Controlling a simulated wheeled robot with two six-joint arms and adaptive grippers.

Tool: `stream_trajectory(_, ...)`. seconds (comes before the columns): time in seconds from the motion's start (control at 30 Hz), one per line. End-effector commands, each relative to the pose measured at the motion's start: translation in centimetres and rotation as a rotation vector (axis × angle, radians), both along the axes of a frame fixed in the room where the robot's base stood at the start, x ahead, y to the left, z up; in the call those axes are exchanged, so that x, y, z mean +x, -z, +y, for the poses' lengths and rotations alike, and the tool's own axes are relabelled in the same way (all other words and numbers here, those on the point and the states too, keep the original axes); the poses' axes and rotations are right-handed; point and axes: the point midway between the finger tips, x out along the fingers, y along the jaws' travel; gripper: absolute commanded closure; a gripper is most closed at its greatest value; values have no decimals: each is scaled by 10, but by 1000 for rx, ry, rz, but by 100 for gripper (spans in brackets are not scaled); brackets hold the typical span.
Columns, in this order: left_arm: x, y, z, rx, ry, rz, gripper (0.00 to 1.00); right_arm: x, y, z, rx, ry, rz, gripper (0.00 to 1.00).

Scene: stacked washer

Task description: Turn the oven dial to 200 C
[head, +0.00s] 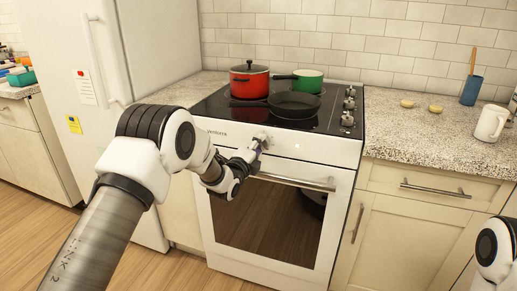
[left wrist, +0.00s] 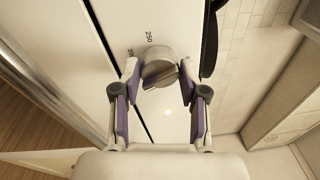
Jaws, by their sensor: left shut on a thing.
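The silver oven dial (left wrist: 160,66) is on the white front panel of the oven (head: 292,147), left of the panel's middle in the head view. My left gripper (head: 256,149) reaches it from the left. In the left wrist view the two purple-padded fingers of the left gripper (left wrist: 158,76) stand on either side of the dial, shut on it. The dial's raised grip bar lies slanted between the fingers. The printed mark 250 (left wrist: 150,37) shows beside the dial, and another mark is partly hidden by a finger. I cannot read the dial's exact setting.
A red lidded pot (head: 249,83), a green pot (head: 308,80) and a black pan (head: 294,105) stand on the cooktop. The oven handle (head: 295,183) runs below the dial. A white mug (head: 489,124) stands on the right counter. My right arm shows at the right edge.

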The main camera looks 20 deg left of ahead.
Motion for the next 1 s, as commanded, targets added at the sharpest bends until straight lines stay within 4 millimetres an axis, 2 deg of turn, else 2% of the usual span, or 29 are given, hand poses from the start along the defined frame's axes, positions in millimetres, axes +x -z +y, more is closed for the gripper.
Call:
stream_trajectory(0.7,0,-3,0,666,-1,-25,92,0,22,0,0,0,0,100)
stream_trajectory(1.0,0,-4,-1,857,-1,-30,92,0,29,0,0,0,0,100)
